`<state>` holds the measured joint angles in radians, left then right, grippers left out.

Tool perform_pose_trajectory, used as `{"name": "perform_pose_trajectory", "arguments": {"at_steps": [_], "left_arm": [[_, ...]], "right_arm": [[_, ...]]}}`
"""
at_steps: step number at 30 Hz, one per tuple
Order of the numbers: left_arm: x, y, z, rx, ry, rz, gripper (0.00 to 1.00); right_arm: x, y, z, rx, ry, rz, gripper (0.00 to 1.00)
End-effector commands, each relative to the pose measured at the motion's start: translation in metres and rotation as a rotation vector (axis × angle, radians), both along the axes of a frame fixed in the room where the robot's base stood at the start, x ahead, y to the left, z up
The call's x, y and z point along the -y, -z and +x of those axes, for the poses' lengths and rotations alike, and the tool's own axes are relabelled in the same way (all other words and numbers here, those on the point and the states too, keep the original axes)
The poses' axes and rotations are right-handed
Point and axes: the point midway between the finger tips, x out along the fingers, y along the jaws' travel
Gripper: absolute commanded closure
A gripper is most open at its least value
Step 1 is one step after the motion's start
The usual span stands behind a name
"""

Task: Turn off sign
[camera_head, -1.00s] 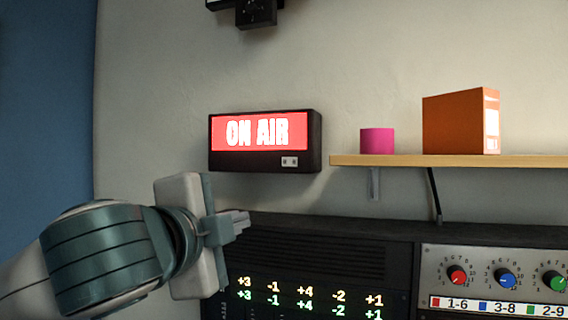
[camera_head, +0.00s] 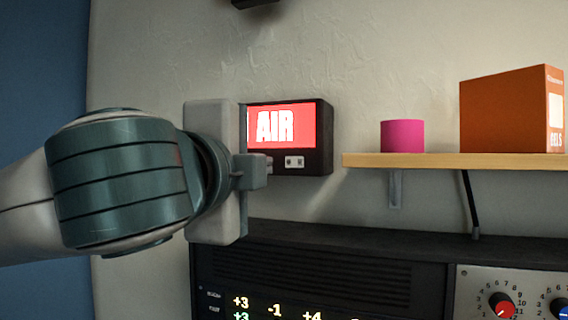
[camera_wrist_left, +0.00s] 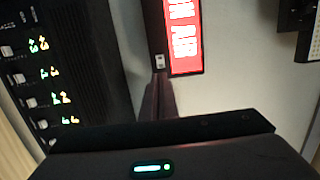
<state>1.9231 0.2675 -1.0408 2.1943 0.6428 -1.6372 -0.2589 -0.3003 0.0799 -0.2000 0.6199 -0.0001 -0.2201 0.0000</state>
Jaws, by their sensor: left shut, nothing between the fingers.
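The sign (camera_head: 284,125) is a dark box on the wall with a lit red face; "AIR" shows in white, and its left part is hidden behind my left gripper. A small white switch (camera_head: 294,162) sits at the sign's lower right edge. In the left wrist view the lit sign (camera_wrist_left: 185,35) appears turned sideways, with the switch (camera_wrist_left: 159,62) near its corner. My left gripper (camera_head: 268,166) is shut and empty, its fingertips just left of the switch in the picture; I cannot tell whether they touch the sign. My right gripper is not in view.
A wooden shelf (camera_head: 440,160) right of the sign holds a pink cylinder (camera_head: 402,136) and an orange box (camera_head: 505,112). Below stands a dark rack (camera_head: 330,262) with lit numbers and a knob panel (camera_head: 475,285).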

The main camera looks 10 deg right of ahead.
Motion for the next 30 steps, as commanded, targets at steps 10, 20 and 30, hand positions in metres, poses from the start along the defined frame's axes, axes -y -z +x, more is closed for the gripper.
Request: {"name": "perform_pose_trajectory", "arguments": {"at_steps": [10, 20, 30], "left_arm": [[0.008, -0.002, 0.016, -0.004, -0.001, 0.0, 1.0], [0.032, -0.004, 0.063, -0.004, -0.001, 0.0, 1.0], [0.055, -0.003, 0.109, -0.002, -0.001, 0.0, 1.0]], "right_arm": [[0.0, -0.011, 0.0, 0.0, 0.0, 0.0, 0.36], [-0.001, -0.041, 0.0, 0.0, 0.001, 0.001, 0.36], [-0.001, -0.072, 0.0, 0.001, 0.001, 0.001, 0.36]]}}
